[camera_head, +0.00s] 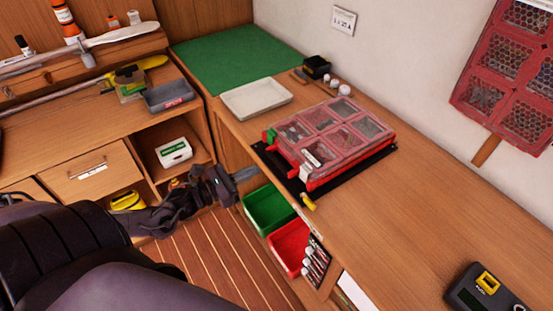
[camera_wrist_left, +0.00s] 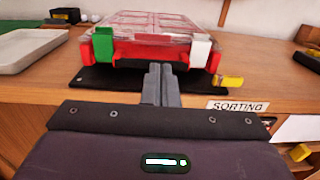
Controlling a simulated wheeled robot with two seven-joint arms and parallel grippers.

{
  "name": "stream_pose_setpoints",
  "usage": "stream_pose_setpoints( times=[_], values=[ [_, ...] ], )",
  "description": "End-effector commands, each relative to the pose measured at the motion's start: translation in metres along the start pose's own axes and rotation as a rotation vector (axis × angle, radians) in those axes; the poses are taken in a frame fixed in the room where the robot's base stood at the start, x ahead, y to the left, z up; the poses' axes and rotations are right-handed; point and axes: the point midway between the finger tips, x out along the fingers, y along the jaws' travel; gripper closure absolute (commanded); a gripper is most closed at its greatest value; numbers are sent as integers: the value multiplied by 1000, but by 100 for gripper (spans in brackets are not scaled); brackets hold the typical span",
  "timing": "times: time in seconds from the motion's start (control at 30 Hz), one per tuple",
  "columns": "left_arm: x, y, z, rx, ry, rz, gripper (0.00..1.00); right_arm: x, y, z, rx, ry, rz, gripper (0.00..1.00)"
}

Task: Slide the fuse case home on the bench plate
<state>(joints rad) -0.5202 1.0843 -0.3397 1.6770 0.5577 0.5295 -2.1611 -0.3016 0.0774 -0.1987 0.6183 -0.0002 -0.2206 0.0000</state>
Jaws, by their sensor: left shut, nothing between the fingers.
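The fuse case (camera_head: 333,135) is a red box with a clear, sectioned lid. It lies flat on the black bench plate (camera_head: 283,172), which shows as a strip along its front and right sides. In the left wrist view the case's red front (camera_wrist_left: 135,64) has a green latch (camera_wrist_left: 104,44) at left and a white one (camera_wrist_left: 200,50) at right. A yellow piece (camera_head: 308,201) sits at the plate's near corner. My left gripper (camera_head: 250,173) is shut and empty, its fingers (camera_wrist_left: 160,72) pointing at the middle of the case front. I cannot tell whether they touch anything. My right gripper is out of view.
A pale tray (camera_head: 256,98) and small black and white items stand behind the case. Green (camera_head: 268,207) and red (camera_head: 290,246) bins sit below the bench edge. A dark meter (camera_head: 484,290) lies at the near right.

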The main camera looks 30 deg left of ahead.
Motion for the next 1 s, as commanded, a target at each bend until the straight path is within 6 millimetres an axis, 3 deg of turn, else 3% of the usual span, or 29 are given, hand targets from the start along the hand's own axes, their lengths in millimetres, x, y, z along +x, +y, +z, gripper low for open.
stream_pose_setpoints(
  times=[0.3, 0.5, 1.0],
  values=[
    [55, 1, 4, -1, -5, 3, 100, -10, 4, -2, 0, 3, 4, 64],
    [78, 1, 2, -1, -2, 3, 100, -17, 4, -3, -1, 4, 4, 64],
    [86, 0, -1, -1, 2, 1, 100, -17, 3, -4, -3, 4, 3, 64]
  ],
)
